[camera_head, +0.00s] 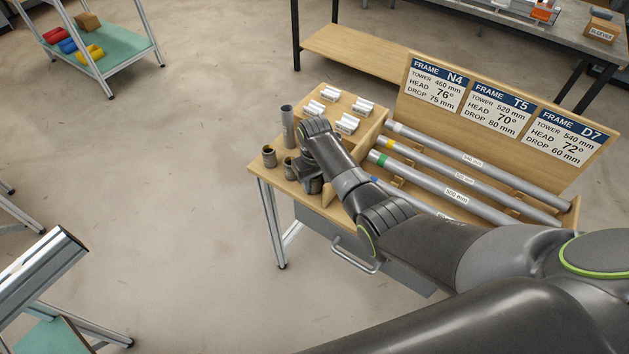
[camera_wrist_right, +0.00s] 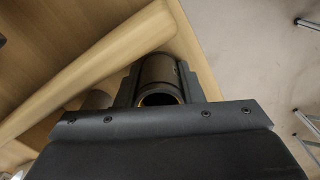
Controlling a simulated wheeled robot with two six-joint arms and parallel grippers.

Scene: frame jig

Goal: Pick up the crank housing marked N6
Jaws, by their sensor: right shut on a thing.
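My right gripper (camera_wrist_right: 162,88) is shut on a dark grey hollow cylinder (camera_wrist_right: 158,72) in the right wrist view, with one jaw on each side. No mark can be read on it, so I cannot tell whether it is N6. In the head view the right gripper (camera_head: 311,181) is at the wooden bench's left end, and my arm hides most of what it holds. A short dark cylinder (camera_head: 269,157) stands at the bench corner, and another (camera_head: 289,166) stands beside the gripper. A taller grey tube (camera_head: 287,127) stands behind them. My left gripper is out of view.
A wooden tray (camera_head: 327,91) holds several silver-white fittings. Long grey tubes (camera_head: 455,172) with coloured bands lie in the rack to the right, before a sign board (camera_head: 560,168) reading N4, T5 and D7. A shiny tube (camera_head: 40,268) is at lower left. Open floor lies left.

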